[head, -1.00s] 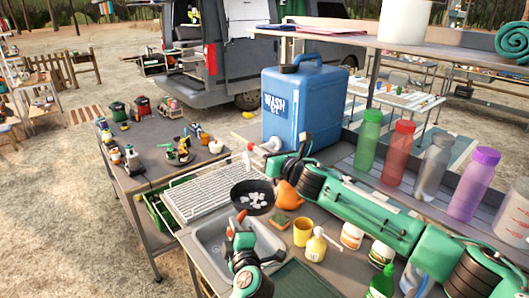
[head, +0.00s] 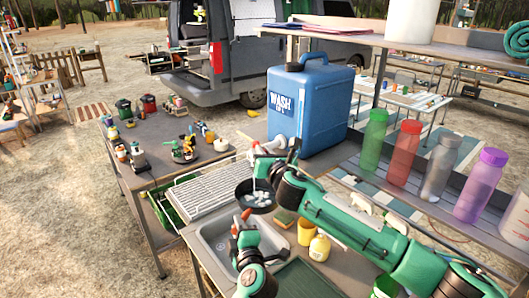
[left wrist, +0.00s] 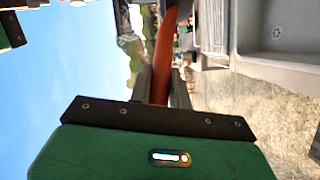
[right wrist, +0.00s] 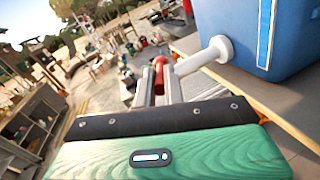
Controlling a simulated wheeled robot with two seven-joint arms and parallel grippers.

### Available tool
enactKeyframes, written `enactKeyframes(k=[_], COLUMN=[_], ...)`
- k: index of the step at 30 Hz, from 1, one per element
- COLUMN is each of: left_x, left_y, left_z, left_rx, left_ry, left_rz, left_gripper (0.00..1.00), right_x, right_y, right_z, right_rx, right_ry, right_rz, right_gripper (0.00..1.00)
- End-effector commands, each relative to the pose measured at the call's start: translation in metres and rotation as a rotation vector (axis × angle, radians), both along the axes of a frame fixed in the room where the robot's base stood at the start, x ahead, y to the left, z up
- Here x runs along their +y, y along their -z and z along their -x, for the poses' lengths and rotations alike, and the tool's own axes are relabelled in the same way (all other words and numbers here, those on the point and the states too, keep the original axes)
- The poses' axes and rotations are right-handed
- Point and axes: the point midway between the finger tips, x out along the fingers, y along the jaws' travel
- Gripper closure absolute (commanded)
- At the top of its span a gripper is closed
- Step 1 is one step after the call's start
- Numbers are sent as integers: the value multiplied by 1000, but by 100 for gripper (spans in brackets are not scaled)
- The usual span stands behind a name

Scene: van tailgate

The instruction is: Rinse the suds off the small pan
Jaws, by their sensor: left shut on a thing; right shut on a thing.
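The small dark pan (head: 243,189) is held over the sink's back edge, below the wash jug's tap, with white suds inside. My left gripper (head: 240,228) is shut on its orange-red handle, which also shows in the left wrist view (left wrist: 166,50). The blue wash jug (head: 310,105) stands behind; its white tap (right wrist: 215,51) shows in the right wrist view. My right gripper (right wrist: 159,82) is shut on the tap's red lever (right wrist: 158,63).
The grey sink (head: 215,236) lies below the pan, a white drying rack (head: 205,185) to its left. Several coloured bottles line the right shelf.

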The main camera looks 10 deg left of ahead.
Motion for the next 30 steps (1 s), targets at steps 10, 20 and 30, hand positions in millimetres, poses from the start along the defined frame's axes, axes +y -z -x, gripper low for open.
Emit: enactKeyframes(k=[10, 20, 30], left_x=[0, 0, 0], left_y=[-1, -1, -1], left_z=[0, 0, 0], left_rx=[-4, -4, -4], left_ry=[1, 1, 1], left_rz=[0, 0, 0], left_gripper=[100, 100, 100], right_x=[0, -10, -41], right_y=[1, 1, 1], right_z=[0, 13, 58], right_rx=[1, 1, 1], right_ry=[0, -1, -1], right_rz=[1, 0, 1], right_gripper=[68, 68, 68])
